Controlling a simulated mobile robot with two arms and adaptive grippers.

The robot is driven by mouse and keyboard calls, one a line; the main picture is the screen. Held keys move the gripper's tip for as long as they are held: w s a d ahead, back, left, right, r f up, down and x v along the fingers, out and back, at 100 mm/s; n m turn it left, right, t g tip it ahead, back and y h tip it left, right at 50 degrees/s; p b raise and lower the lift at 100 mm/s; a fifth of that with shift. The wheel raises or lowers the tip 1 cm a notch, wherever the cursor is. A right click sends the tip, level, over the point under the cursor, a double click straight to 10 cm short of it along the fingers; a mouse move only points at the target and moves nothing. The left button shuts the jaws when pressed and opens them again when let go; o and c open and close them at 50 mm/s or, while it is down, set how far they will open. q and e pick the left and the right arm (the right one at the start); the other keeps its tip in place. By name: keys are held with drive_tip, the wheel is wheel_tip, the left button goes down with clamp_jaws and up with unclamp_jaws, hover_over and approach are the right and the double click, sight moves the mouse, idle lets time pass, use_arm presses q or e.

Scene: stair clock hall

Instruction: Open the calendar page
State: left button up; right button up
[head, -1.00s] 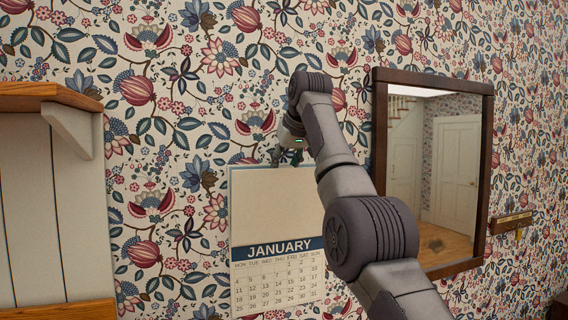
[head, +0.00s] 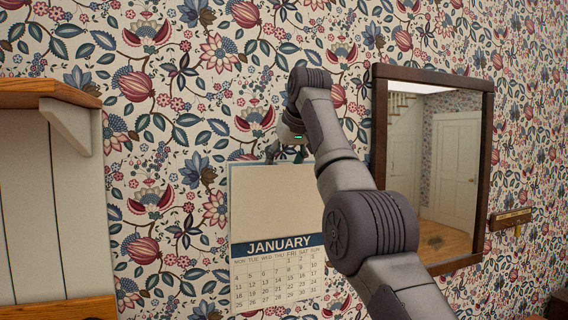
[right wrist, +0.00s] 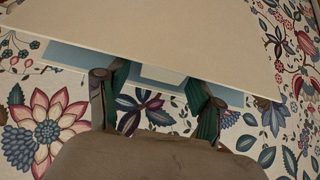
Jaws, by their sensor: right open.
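The calendar (head: 276,202) hangs flat on the flowered wall, with a blank cream upper part, a dark blue JANUARY band and a date grid below. My right gripper (head: 287,154) is at the calendar's top edge, fingers spread and empty. In the right wrist view the two green-padded fingers of the gripper (right wrist: 160,97) stand apart at the calendar's blue-backed edge (right wrist: 218,91). The cream sheet (right wrist: 175,40) fills the top of that view. I cannot tell whether the fingers touch it. My left gripper is not in view.
A wooden-topped shelf (head: 45,94) juts out at the left. A dark-framed mirror (head: 380,115) hangs to the right of the calendar, behind my arm. A small wooden key rack (head: 511,219) is at the far right. The wall left of the calendar is clear.

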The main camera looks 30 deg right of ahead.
drive_tip(key=v, duration=1.1)
drive_tip(key=shift+r, duration=0.25)
drive_tip(key=shift+s, duration=0.1)
drive_tip(key=shift+s, duration=0.1)
